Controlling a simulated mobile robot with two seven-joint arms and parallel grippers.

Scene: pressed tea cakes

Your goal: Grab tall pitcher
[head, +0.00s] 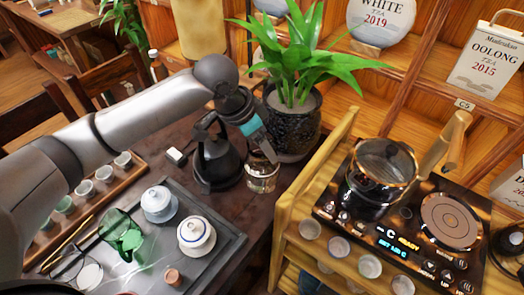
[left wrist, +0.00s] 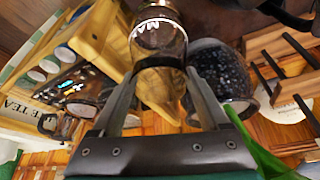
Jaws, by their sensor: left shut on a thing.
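A tall clear glass pitcher (head: 262,178) stands on the dark table, just left of the potted plant. My left gripper (head: 262,152) reaches down to it from above and is shut on its upper part. In the left wrist view, the glass pitcher (left wrist: 158,38) with white lettering sits between the two fingers (left wrist: 162,78). Part of its rim is hidden by the gripper. My right gripper is not in view.
A black kettle (head: 217,160) stands close on the left, and the dark plant pot (head: 293,125) close on the right. A wooden stand (head: 290,215) with a control panel is to the right. A tea tray (head: 215,262) with two lidded white cups and a green glass vessel (head: 122,235) lies at front left.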

